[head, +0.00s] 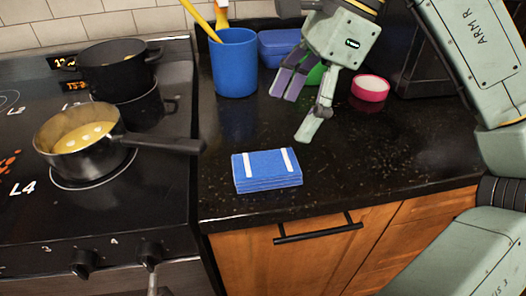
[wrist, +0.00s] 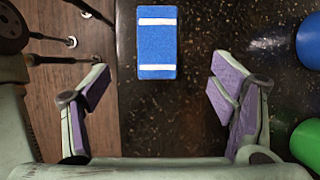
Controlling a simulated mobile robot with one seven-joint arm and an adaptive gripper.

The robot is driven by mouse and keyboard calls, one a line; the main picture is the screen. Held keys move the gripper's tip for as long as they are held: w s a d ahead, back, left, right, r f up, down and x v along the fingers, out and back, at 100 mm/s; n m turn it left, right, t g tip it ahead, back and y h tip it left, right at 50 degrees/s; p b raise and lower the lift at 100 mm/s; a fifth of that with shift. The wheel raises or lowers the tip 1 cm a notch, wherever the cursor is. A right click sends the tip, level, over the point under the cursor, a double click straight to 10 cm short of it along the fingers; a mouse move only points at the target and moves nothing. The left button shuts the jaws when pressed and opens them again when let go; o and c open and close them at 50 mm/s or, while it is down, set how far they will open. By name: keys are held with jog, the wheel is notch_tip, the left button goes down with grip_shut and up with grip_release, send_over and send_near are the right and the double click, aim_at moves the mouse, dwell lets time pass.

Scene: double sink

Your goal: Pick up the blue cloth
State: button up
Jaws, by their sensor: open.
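The blue cloth (head: 267,171) is folded into a flat rectangle with two white stripes. It lies on the black countertop near its front edge, just right of the stove. In the wrist view the cloth (wrist: 157,46) is at the top, beyond the fingertips and between their lines. My gripper (head: 297,108) is open and empty, above the counter, behind and to the right of the cloth. Its purple-padded fingers (wrist: 158,78) are spread wide in the wrist view. They do not touch the cloth.
A blue cup (head: 235,65) with yellow-handled utensils stands behind the cloth. A blue container (head: 279,47), a partly hidden green item (head: 315,75) and a pink round container (head: 370,90) are near my gripper. A pan (head: 75,135) on the stove (head: 150,215) points its handle toward the counter.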

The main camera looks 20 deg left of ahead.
send_over(269, 162)
jog(key=d, duration=0.2)
jog(key=f, duration=0.3)
jog(key=w+f, duration=0.1)
jog(key=f, duration=0.1)
jog(key=shift+a, duration=0.2)
jog(key=shift+p+x, duration=0.9)
jog(key=shift+x, duration=1.7)
jog(key=shift+w+d, duration=0.1)
jog(key=shift+c, duration=0.5)
jog(key=c, duration=1.1)
jog(key=shift+c, duration=0.2)
jog(key=shift+r+b, duration=0.3)
jog(key=shift+r, duration=0.25)
notch_tip(269, 162, up, 2)
jog(key=shift+r+b, duration=0.15)
jog(key=shift+b, duration=0.2)
jog(key=s+d+b, duration=0.1)
jog(key=s+d, duration=0.1)
jog(key=s, duration=0.5)
jog(key=s+d+r+b, duration=0.1)
jog(key=s+d+b, duration=0.1)
jog(key=s, duration=0.6)
jog(key=shift+d+r, duration=0.3)
jog(key=shift+d, duration=0.4)
